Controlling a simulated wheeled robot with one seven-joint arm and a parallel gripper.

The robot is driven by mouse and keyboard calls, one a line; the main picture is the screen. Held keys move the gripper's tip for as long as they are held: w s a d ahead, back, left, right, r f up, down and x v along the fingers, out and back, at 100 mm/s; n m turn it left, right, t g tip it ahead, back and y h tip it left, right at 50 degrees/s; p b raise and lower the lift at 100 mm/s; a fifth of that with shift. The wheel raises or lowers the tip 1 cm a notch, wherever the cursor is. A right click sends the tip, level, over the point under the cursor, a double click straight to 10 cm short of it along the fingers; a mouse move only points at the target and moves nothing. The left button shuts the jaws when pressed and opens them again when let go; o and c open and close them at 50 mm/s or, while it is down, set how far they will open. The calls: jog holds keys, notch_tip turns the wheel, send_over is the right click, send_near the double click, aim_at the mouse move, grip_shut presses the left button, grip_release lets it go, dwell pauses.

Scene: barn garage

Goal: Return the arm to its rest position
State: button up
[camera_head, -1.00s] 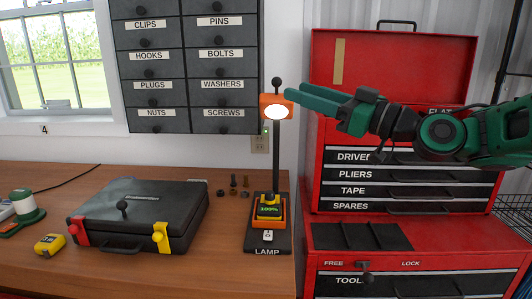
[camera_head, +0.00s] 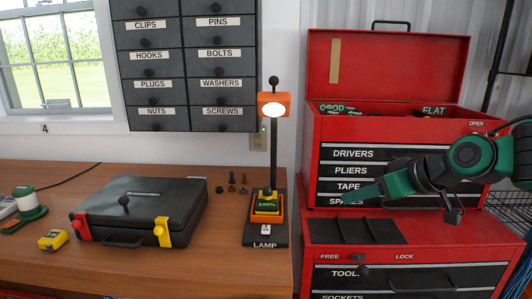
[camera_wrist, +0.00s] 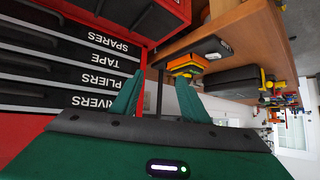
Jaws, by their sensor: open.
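My green arm reaches in from the right in the head view. My gripper (camera_head: 352,196) hangs in front of the red tool chest (camera_head: 312,160), over its TAPE and SPARES drawers, and points left. In the wrist view my gripper (camera_wrist: 157,92) shows two green fingers apart with nothing held between them. The lamp (camera_head: 273,150) stands upright on the workbench to the left of my gripper, apart from it. Its head is lit and its display reads 100%. The lamp's base also shows between and beyond the fingers in the wrist view (camera_wrist: 187,64), upside down.
A closed black case (camera_head: 150,205) with one red and one yellow latch lies on the wooden workbench (camera_head: 190,262). A yellow tape measure (camera_head: 52,240) is at the left. Dark drawers (camera_head: 187,65) hang on the wall. The chest's lid is raised. Blue cables show at far right.

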jog(key=s+d+f+m+g+h, duration=0.45)
jog(key=s+d+f, duration=0.35)
jog(key=s+d, duration=0.3)
jog(key=s+d+f+m+g, duration=0.2)
jog(key=s+d+m, duration=0.1)
jog(key=s, duration=0.5)
jog(key=s+d+f+m+g, duration=0.2)
jog(key=s+d+m, duration=0.2)
jog(key=s, duration=0.4)
jog(key=shift+h, duration=0.45)
jog(key=shift+s+m, duration=0.1)
jog(key=shift+m, duration=0.15)
jog(key=shift+w+f+g, duration=0.25)
jog(key=shift+w, duration=0.35)
